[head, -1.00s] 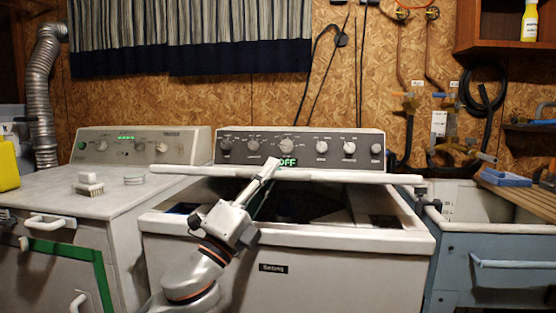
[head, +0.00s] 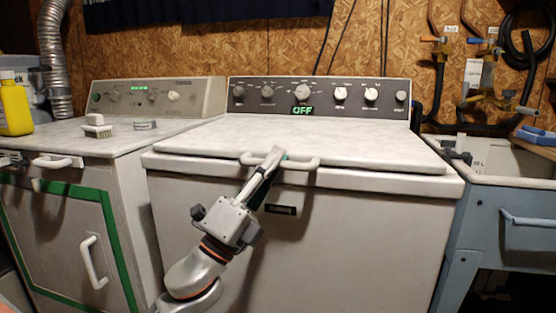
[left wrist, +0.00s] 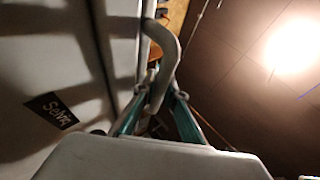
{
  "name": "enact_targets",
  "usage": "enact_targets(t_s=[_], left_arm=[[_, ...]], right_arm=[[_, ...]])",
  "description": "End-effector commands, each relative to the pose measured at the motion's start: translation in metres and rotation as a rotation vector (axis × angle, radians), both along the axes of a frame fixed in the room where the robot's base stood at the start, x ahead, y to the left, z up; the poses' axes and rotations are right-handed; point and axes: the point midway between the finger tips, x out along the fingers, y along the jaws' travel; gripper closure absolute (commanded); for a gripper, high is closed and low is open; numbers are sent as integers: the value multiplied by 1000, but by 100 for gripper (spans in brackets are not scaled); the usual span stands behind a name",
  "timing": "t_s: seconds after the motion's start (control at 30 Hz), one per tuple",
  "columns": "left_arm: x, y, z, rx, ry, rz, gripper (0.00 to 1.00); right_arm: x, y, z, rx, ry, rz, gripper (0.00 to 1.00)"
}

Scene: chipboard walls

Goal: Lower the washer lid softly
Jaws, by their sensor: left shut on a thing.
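The washer (head: 330,225) stands in the middle of the head view, with a dark control panel showing OFF in green. Its white lid (head: 310,145) lies flat over the top opening, and the tub is hidden. A pale bar handle (head: 300,163) sits at the lid's front edge. In the left wrist view the handle (left wrist: 164,60) passes between the two teal-sided fingers (left wrist: 152,100). My right gripper is not in view.
A dryer (head: 60,190) with green-edged door stands left, holding a brush (head: 97,127) and a yellow bottle (head: 14,108). A blue sink cabinet (head: 500,220) stands close on the right. The lid's top is clear.

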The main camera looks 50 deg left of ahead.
Motion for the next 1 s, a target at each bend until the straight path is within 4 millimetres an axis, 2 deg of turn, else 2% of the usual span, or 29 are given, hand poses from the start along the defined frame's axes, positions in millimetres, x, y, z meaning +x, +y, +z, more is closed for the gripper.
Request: enact_targets(t_s=[0.03,0.07,0.1,0.57,1.0], left_arm=[[-2,-2,6,3,-10,-4,100],[-2,-2,6,4,-11,-4,84],[-2,-2,6,4,-11,-4,81],[-3,-1,3,0,-6,-3,81],[-41,0,-32,-3,-4,-1,81]], right_arm=[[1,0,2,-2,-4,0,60],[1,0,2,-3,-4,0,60],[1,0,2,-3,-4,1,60],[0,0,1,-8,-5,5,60],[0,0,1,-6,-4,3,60]])
